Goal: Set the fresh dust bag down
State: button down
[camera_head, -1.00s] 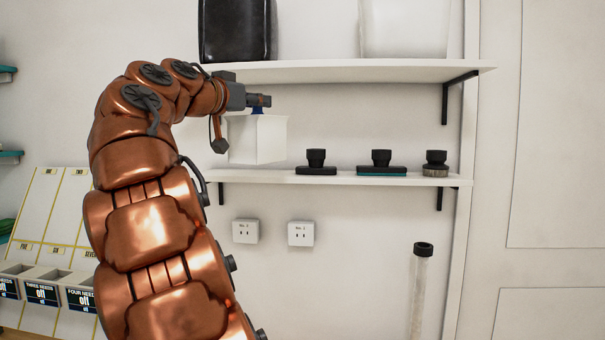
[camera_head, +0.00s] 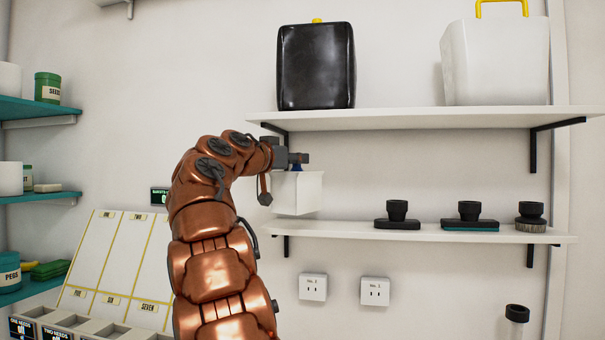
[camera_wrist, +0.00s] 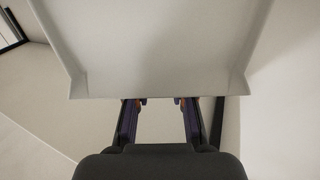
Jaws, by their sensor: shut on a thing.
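The fresh dust bag appears to be the white box-shaped thing (camera_head: 298,194) in the head view. My gripper (camera_head: 298,160) is shut on its top, and the bag hangs upright below the fingers. The bag is at the left end of the lower wall shelf (camera_head: 345,230), with its base close to shelf height. I cannot tell whether it touches the shelf. In the wrist view the bag (camera_wrist: 155,45) fills the upper middle as a pale panel, beyond the two fingers of my gripper (camera_wrist: 160,101). The bag hides the fingertips' contact.
Several black-topped tool heads (camera_head: 397,214) stand further right on the lower shelf. The upper shelf (camera_head: 400,119) is above my gripper and holds a black bin (camera_head: 316,68) and a white bin (camera_head: 495,65). Bare shelf lies between bag and heads.

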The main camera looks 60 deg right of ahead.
aim_at(269, 176)
jog(key=w+d+f+p, duration=0.3)
jog(key=w+d+f, duration=0.1)
jog(key=d, duration=0.3)
jog(key=shift+f, duration=0.15)
dwell(0.9)
jog(key=shift+d+f, duration=0.1)
jog(key=shift+f, duration=0.05)
jog(key=c, duration=1)
grip_release()
jog(key=shift+r, duration=0.2)
jog(key=a+b, duration=0.4)
jog(key=a, duration=0.8)
jog(key=shift+w, duration=0.15)
